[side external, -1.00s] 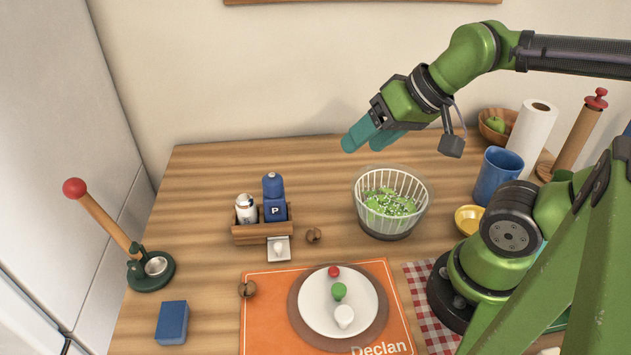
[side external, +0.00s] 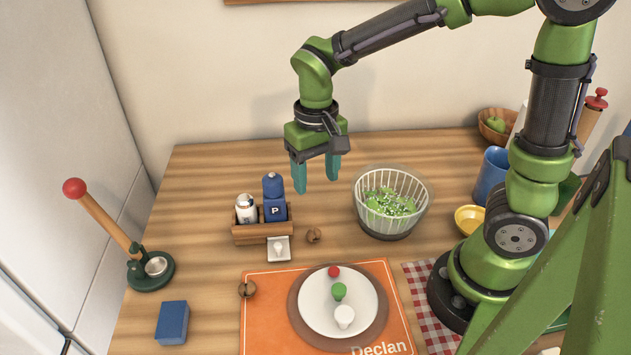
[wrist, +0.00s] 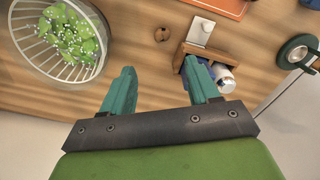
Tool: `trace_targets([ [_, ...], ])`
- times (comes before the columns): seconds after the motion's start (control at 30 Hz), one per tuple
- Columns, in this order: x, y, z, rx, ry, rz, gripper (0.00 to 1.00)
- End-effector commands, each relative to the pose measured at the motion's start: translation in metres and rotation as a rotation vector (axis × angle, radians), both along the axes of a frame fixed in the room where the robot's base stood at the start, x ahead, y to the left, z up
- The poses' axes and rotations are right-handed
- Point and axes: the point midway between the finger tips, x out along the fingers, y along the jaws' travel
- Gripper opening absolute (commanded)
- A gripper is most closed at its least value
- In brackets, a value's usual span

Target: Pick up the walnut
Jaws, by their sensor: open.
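Two small brown walnut-like things show in the side view. One walnut (side external: 314,235) lies on bare wood, just right of the condiment caddy; it also shows in the wrist view (wrist: 162,34). The other brown nut (side external: 247,290) lies at the left edge of the orange placemat. My gripper (side external: 316,185) points down, open and empty, above the table behind the first walnut. In the wrist view the open fingertips (wrist: 159,68) stand apart, with the walnut beyond the gap between them.
A wooden caddy (side external: 263,233) with a shaker and a blue bottle stands left of the walnut. A salad basket (side external: 393,226) stands to its right. A white plate (side external: 313,310) lies on the orange placemat (side external: 262,325). A red-knobbed lever stand (side external: 150,275) is at left.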

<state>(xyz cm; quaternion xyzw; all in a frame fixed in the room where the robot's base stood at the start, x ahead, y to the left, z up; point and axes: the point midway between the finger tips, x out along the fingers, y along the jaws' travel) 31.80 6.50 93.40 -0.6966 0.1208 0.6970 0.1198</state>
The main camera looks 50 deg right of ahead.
Motion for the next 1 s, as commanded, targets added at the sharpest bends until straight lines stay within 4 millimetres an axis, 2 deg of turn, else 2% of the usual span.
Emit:
trace_targets([
  [0.1,-0.002,0.000,-0.028,-0.001,0.009,0.001,0.60],
  [0.33,-0.001,0.000,-0.075,0.000,0.005,0.001,0.60],
  [0.67,0.001,0.001,-0.104,0.001,0.003,0.001,0.60],
  [0.9,0.005,0.002,-0.139,0.000,0.004,0.001,0.60],
  [1.0,0.005,0.002,-0.145,0.001,0.001,0.001,0.60],
])
